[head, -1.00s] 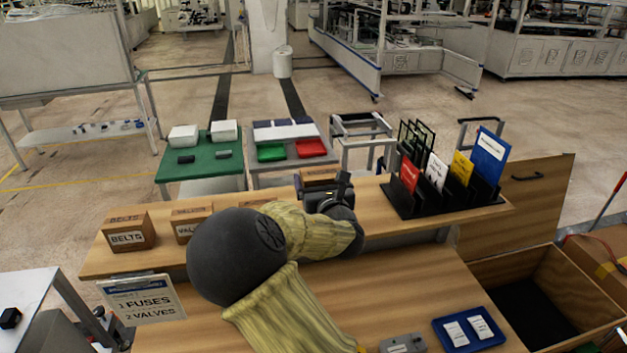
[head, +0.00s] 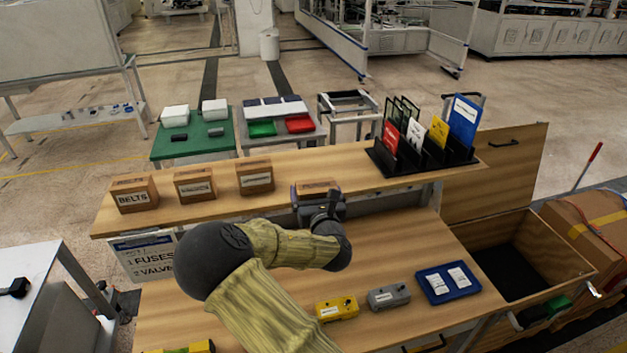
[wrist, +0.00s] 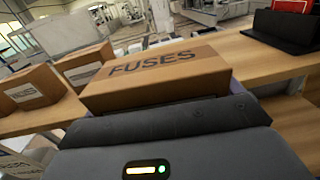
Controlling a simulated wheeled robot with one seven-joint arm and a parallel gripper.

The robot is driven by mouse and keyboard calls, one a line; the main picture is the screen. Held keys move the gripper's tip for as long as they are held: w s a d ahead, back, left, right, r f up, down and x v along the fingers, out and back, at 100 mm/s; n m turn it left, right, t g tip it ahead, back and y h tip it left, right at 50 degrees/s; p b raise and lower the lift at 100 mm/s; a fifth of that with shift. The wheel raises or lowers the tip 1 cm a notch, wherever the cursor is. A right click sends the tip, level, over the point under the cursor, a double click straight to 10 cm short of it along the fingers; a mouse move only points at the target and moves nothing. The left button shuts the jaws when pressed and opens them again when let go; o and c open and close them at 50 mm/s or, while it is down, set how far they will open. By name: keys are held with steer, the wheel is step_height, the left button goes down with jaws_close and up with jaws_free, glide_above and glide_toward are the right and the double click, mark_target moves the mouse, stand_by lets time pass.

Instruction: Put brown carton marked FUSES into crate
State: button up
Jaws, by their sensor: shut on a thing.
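The brown carton marked FUSES (wrist: 155,82) is in front of my gripper in the wrist view, its lettered top facing up. In the head view only part of the carton (head: 316,187) shows behind my gripper (head: 318,203). My gripper is shut on the carton, over the front part of the wooden shelf. Its fingers are mostly hidden, and I cannot tell whether the carton clears the shelf. An open wooden crate (head: 562,256) with a dark floor stands at the right, beyond the bench's right end.
Several similar cartons, including one marked BELTS (head: 134,194), line the shelf (head: 225,210) to the left. A black rack (head: 425,158) with coloured cards stands right. A yellow device (head: 337,308), grey device (head: 389,296) and blue tray (head: 447,284) lie on the bench.

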steer(key=s+d+f+h, duration=0.1)
steer(key=s+d+f, duration=0.2)
steer(key=d+f, duration=0.2)
steer(key=s+d+f+m+h, duration=0.1)
steer(key=s+d+f, duration=0.3)
steer(key=f, duration=0.7)
steer(key=s+d+f+m+h+b, duration=0.1)
steer(key=s+d+f+h, duration=0.1)
steer(key=s+d+f, duration=0.2)
steer(key=d+f, duration=0.3)
steer(key=f, duration=0.1)
steer(key=shift+d, duration=0.25)
steer(key=shift+d, duration=0.1)
